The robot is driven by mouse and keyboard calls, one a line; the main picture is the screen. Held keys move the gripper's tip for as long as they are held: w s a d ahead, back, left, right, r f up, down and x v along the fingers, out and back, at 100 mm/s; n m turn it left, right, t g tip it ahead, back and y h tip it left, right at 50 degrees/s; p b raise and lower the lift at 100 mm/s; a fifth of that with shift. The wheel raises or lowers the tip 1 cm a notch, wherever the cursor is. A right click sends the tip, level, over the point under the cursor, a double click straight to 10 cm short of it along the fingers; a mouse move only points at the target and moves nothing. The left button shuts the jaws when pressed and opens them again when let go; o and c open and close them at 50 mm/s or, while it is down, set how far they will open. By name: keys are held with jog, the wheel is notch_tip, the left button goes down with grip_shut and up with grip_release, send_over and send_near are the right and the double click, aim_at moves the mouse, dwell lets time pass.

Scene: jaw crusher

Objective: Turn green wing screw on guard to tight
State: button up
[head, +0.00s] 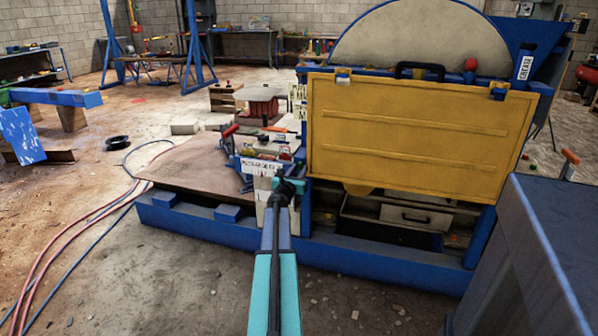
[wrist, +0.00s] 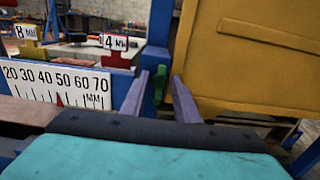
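The green wing screw (wrist: 159,82) shows in the wrist view, just left of the yellow guard's edge. The yellow guard panel (head: 415,130) hangs closed on the front of the blue machine and fills the upper right of the wrist view (wrist: 250,60). My gripper (wrist: 162,80) has its two purple fingers apart, one on each side of the screw as seen from the wrist. I cannot tell how deep the screw sits between them. In the head view my gripper (head: 288,187) is at the guard's lower left, and I cannot make out the screw there.
A white millimetre scale (wrist: 58,84) and tags marked 8 mm (wrist: 26,32) and 4 mm (wrist: 114,42) stand left of my gripper. A drawer (head: 405,216) lies below the guard. A dark blue cabinet (head: 545,250) is close at right. Hoses (head: 75,235) lie on the floor at left.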

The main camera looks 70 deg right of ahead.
grip_shut()
